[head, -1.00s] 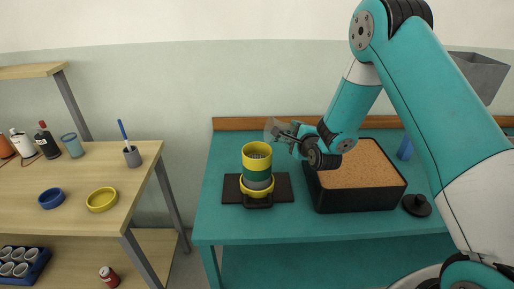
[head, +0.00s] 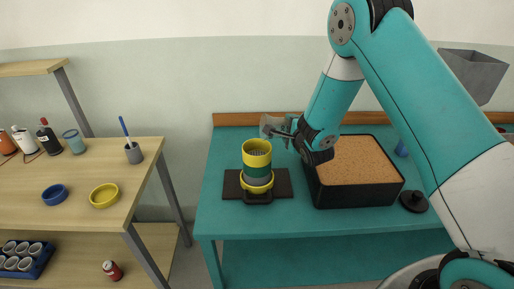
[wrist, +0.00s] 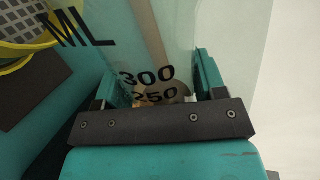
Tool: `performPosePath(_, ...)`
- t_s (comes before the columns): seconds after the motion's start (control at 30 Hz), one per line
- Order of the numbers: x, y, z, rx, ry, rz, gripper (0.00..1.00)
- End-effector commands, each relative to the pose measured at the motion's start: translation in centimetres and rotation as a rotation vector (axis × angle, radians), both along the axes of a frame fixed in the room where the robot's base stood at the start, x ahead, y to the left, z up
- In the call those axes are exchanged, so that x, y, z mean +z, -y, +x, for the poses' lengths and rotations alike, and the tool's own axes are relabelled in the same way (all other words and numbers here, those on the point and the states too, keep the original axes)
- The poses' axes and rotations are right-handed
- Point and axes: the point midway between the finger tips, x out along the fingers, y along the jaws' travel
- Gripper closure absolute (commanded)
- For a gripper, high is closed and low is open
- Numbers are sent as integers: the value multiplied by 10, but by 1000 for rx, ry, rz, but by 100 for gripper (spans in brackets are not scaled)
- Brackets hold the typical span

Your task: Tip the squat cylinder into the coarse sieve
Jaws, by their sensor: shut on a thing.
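The squat cylinder is a clear beaker (head: 266,126) with black volume marks. My gripper (head: 288,131) is shut on it and holds it above and slightly right of the sieve stack. In the wrist view the beaker (wrist: 130,42) fills the middle, between the fingers of my gripper (wrist: 158,88). Some brown and grey material shows through its wall, but how much is unclear. The coarse sieve (head: 257,146) is the yellow-rimmed top of a stack with green, grey and yellow parts below. Its mesh also shows at the upper left of the wrist view (wrist: 20,22). The beaker looks tilted.
The stack stands on a dark base (head: 232,186) on the teal bench (head: 225,225). A black tray (head: 345,196) of tan material stands to the right, with a black knobbed object (head: 413,201) beside it. A grey hopper (head: 473,75) hangs at upper right.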

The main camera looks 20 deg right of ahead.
Motion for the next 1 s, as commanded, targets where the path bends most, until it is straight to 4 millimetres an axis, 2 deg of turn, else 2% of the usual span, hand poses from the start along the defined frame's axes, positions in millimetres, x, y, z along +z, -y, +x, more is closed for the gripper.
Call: performPosePath(1.0,11,-5,1,1,-12,-138,65)
